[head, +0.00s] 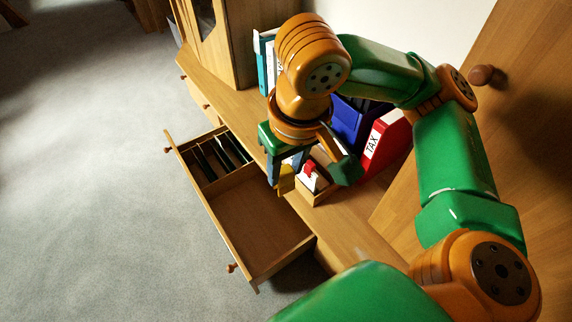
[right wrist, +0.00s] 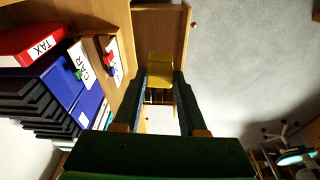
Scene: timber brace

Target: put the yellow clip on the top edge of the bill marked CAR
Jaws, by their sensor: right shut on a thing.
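My right gripper (right wrist: 160,78) is shut on the yellow clip (right wrist: 159,70), which shows between its fingertips in the right wrist view. In the head view the yellow clip (head: 286,181) hangs below the gripper, left of a small wooden holder (head: 318,195) and above the open drawer's right side. The bill marked CAR (right wrist: 86,64) shows left of the gripper in the right wrist view, apart from the clip, with a green piece at its edge. Another pale bill (right wrist: 115,62) beside it has a red piece on it. My left gripper is in neither view.
An open wooden drawer (head: 250,215) with dark dividers stands out below the counter. A red TAX binder (head: 383,143) and a blue binder (head: 347,122) stand behind the holder. A wooden cabinet (head: 240,40) is at the back left.

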